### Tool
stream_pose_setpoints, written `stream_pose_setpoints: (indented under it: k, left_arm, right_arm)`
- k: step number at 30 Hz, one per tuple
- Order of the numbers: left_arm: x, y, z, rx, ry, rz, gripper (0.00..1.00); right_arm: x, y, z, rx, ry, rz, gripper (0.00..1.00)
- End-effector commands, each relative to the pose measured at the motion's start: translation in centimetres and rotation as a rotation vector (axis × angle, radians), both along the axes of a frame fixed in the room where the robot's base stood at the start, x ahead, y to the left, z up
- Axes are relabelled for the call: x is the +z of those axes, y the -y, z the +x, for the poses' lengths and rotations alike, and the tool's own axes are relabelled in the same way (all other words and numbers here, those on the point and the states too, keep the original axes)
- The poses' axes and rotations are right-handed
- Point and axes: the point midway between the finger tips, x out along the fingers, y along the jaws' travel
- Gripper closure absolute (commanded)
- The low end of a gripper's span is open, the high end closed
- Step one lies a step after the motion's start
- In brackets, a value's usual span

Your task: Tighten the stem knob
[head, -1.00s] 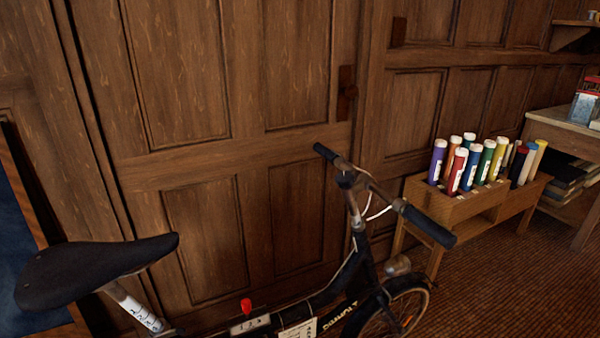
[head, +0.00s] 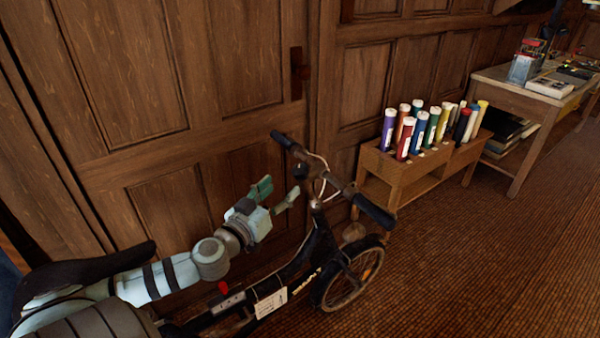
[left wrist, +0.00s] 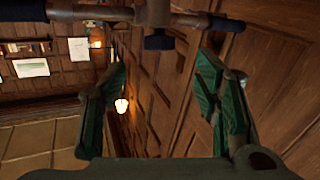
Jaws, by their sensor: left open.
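The bicycle (head: 318,240) stands in front of the panelled door. Its stem knob (head: 301,172) is a small dark knob at the handlebar stem. It also shows in the left wrist view as a dark knob (left wrist: 159,42) beside the brown stem, near the top centre. My left gripper (head: 279,192) is open and empty, just left of the stem and slightly below the knob. In the left wrist view its green-padded fingers (left wrist: 160,88) are spread wide, with the knob beyond the gap between them. My right gripper is not in view.
The handlebar (head: 345,187) with dark grips and a pale cable reaches over the stem. The saddle (head: 80,275) lies partly behind my left arm. A red knob (head: 223,287) and a paper tag (head: 270,303) are on the frame. A wooden rack (head: 385,170) of coloured tubes stands at right.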

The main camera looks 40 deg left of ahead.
Motion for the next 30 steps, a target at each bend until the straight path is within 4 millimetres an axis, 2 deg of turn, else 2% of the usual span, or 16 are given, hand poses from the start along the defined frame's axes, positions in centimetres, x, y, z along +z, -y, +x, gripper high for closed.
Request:
stream_pose_setpoints:
  k: [1,3,6,9,15,22,30]
  left_arm:
    - [0.2,-0.2,1.5,0.001,0.013,-0.011,0.44]
    - [0.5,-0.5,3.7,0.004,0.009,-0.013,0.44]
    - [0.7,-0.9,6.4,0.002,0.007,-0.014,0.44]
    - [0.7,-1.2,8.2,0.000,0.005,-0.011,0.44]
    - [0.3,-1.3,9.9,-0.002,0.003,-0.006,0.44]
    - [0.2,-1.3,10.0,-0.003,0.003,-0.004,0.44]
    - [0.2,-1.3,9.9,-0.002,0.003,-0.003,0.85]
  right_arm:
    - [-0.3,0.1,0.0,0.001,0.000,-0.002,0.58]
    - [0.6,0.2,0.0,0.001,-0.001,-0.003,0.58]
    - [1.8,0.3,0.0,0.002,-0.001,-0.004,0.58]
    - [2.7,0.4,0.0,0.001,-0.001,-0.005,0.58]
    - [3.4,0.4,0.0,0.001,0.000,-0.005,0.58]
    - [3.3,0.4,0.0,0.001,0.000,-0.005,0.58]
    - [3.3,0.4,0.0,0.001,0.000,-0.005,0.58]
